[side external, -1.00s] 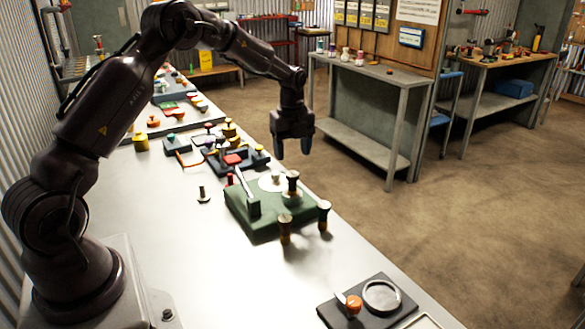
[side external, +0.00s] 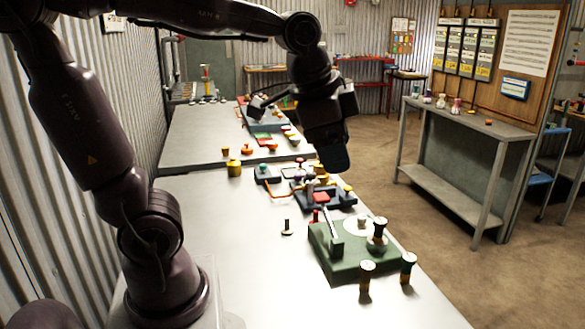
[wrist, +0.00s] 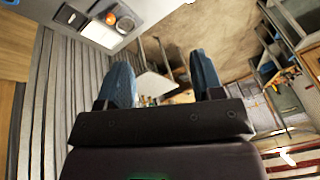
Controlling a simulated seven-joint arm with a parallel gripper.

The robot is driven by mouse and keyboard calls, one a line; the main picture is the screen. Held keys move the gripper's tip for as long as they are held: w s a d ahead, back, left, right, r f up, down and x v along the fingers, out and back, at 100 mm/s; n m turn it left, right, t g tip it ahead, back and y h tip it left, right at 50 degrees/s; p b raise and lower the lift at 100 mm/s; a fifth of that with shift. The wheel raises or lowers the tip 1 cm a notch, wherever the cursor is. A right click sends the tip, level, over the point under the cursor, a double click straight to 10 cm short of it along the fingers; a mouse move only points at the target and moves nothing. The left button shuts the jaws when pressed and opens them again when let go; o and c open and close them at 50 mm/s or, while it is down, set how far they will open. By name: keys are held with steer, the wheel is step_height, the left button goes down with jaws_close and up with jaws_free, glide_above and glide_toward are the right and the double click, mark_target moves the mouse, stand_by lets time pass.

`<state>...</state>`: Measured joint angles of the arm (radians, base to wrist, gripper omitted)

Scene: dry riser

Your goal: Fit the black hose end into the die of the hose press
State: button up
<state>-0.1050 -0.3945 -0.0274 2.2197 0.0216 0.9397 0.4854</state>
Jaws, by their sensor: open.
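A green block with a lever (side external: 345,262), which may be the hose press, sits on the pale bench in the side view. A white disc (side external: 352,226) and a dark round piece with a pale top (side external: 377,240) are on it. Two dark upright pieces with pale tops stand at its front, one left (side external: 366,278) and one right (side external: 408,268). A small black upright piece (side external: 287,228) stands left of the block. I cannot tell which piece is the hose end. My gripper (side external: 334,160) is high above the bench. In the wrist view its fingers (wrist: 163,78) are apart and empty.
Dark blocks with coloured pieces (side external: 322,198) lie behind the green block, and a yellow piece (side external: 234,168) stands at left. The near bench surface (side external: 225,265) is largely clear. A grey shelf table (side external: 470,125) stands across the floor. The wrist view shows a tray with an orange piece (wrist: 124,24).

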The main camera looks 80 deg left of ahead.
steer(key=s+d+f+n+t, duration=0.1)
steer(key=s+d+f+n, duration=0.1)
steer(key=s+n, duration=0.2)
steer(key=s, duration=0.3)
steer(key=shift+s+d+n+h, duration=0.2)
steer(key=shift+n+h, duration=0.1)
steer(key=shift+n, duration=0.1)
steer(key=shift+r, duration=0.1)
